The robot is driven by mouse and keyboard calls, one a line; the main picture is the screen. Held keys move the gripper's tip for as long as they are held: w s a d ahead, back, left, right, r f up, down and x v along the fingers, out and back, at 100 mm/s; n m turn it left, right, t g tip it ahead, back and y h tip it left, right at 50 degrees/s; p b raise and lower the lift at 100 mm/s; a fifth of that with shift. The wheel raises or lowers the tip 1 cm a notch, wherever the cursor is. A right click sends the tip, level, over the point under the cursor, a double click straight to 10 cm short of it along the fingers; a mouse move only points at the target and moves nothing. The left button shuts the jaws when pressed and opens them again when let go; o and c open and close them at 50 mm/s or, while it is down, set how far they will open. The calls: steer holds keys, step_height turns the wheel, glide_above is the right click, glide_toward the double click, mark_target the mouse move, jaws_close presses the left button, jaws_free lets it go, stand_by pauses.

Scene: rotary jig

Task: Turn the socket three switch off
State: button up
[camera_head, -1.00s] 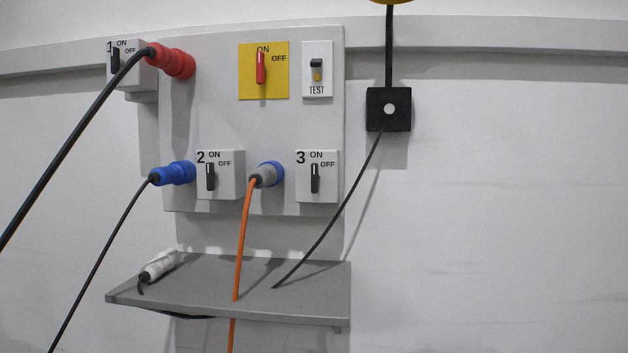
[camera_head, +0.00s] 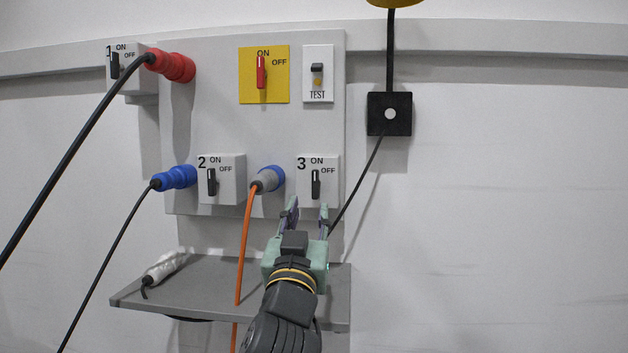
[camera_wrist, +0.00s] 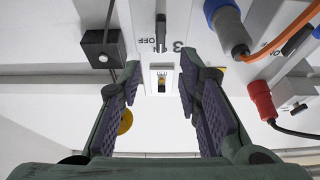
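The socket three switch (camera_head: 315,184) is a black lever on a white box marked 3, at the lower right of the grey panel. The lever stands upright, in line with the ON label. It also shows at the top middle of the wrist view (camera_wrist: 160,33), where the picture is upside down. My gripper (camera_head: 307,207) is open and empty, just below the switch box, its fingers pointing up toward the panel. In the wrist view my two fingers (camera_wrist: 160,85) stand wide apart with the lever beyond them, seen in the gap. I see no contact with the lever.
A blue-grey plug (camera_head: 268,180) with an orange cable hangs just left of socket three. A black cable runs down from the black box (camera_head: 390,114) on the right. A grey shelf (camera_head: 225,290) juts out below.

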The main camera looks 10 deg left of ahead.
mark_target(315, 180)
steer(key=p+x, duration=0.1)
steer(key=x, duration=0.3)
steer(key=p+x, duration=0.1)
steer(key=x, duration=0.3)
steer(key=shift+w+r+p, duration=0.25)
steer(key=shift+r+p, duration=0.05)
steer(key=shift+r, duration=0.05)
steer(key=shift+w+r, duration=0.15)
steer(key=shift+w, duration=0.6)
steer(key=shift+c, duration=0.2)
jaws_close()
